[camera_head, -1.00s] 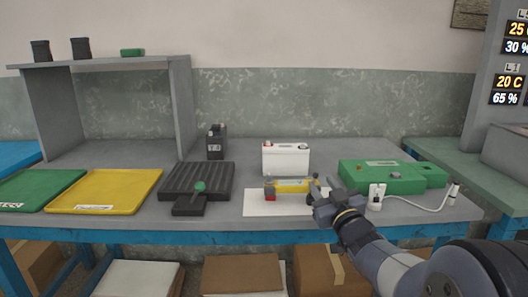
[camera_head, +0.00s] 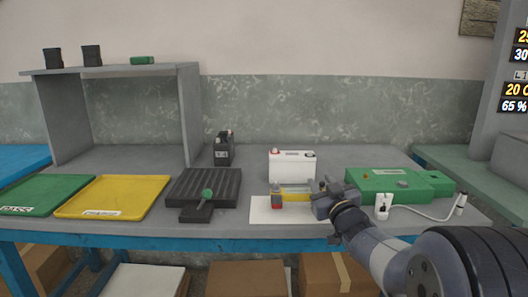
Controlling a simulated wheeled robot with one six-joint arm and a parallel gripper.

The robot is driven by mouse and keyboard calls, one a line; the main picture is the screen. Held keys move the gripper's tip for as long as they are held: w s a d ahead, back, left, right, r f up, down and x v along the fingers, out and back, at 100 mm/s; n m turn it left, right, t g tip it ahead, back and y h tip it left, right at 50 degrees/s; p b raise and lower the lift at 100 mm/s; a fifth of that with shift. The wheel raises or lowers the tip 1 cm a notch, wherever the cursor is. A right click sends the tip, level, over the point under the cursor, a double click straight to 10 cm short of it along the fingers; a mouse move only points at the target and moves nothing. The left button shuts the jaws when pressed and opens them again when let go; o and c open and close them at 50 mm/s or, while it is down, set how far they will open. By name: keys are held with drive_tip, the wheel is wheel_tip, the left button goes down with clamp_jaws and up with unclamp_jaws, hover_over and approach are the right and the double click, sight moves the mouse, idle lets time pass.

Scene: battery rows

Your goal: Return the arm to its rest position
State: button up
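My gripper (camera_head: 322,198) is low over the front middle of the grey bench, seen from behind, with my arm reaching in from the lower right. It overlaps the right end of a yellow bar-shaped thing (camera_head: 293,194) in the picture. I cannot tell whether they touch. My wrist hides the fingertips, so their opening does not show. A white battery (camera_head: 292,168) stands upright just behind.
A green box (camera_head: 385,183) and a small white device with a cable (camera_head: 383,206) are right of my gripper. A black ribbed tray (camera_head: 218,181), a yellow tray (camera_head: 113,196) and a green tray (camera_head: 45,193) lie left. A dark battery (camera_head: 224,149) stands behind, near a grey shelf (camera_head: 120,69).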

drive_tip(key=shift+f+b, duration=0.15)
drive_tip(key=shift+b, duration=0.25)
drive_tip(key=shift+s+f+b, duration=0.1)
drive_tip(key=shift+b, duration=0.3)
drive_tip(key=p+v, duration=0.2)
drive_tip(key=v, duration=0.9)
drive_tip(key=x, duration=0.7)
drive_tip(key=b+x, duration=0.1)
drive_tip(key=x, duration=0.3)
drive_tip(key=shift+r, duration=0.45)
drive_tip(key=shift+r+p, duration=0.15)
drive_tip(key=shift+p, duration=1.2)
drive_tip(key=g+p, duration=0.1)
drive_tip(key=p, duration=0.1)
drive_tip(key=shift+w+p, duration=0.25)
drive_tip(key=shift+p, duration=0.05)
